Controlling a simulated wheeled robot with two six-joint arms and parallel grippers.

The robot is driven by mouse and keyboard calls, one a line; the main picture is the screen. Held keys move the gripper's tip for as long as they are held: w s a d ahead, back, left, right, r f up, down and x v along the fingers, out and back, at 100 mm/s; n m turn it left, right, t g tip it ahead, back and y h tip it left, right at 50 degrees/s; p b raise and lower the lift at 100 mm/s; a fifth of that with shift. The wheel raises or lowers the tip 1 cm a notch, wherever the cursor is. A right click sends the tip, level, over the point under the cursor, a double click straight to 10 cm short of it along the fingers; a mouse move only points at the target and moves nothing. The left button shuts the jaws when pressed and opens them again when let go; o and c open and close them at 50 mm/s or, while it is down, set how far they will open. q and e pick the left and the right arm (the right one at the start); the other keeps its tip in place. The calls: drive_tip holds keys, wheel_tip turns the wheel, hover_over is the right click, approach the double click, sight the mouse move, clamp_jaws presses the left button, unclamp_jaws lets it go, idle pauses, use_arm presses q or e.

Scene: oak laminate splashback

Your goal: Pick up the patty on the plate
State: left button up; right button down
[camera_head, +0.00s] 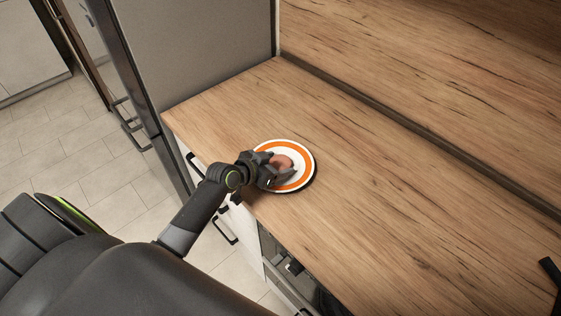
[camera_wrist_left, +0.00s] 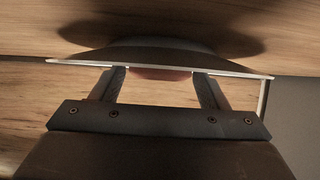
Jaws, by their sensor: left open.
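A white plate with an orange ring (camera_head: 304,155) rests on the wooden counter near its front edge. A round pinkish-brown patty (camera_head: 284,163) lies on the plate, partly hidden by my left gripper. My left gripper (camera_head: 285,170) reaches over the plate's near side with its fingers open around the patty. In the left wrist view, the patty (camera_wrist_left: 160,75) shows as a thin sliver between the two fingers (camera_wrist_left: 161,80), beside the plate (camera_wrist_left: 90,62), which is seen edge-on. I cannot tell whether the fingers touch the patty.
The wooden counter (camera_head: 390,210) is clear to the right of the plate. A tall grey cabinet side (camera_head: 205,50) stands at its left end, and a wooden splashback (camera_head: 440,60) runs behind. A dark piece (camera_head: 551,272) shows at the lower right edge.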

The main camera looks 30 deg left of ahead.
use_arm(q)
drive_tip(key=shift+w+f, duration=0.15)
drive_tip(key=shift+w, duration=0.05)
drive_tip(key=c, duration=0.8)
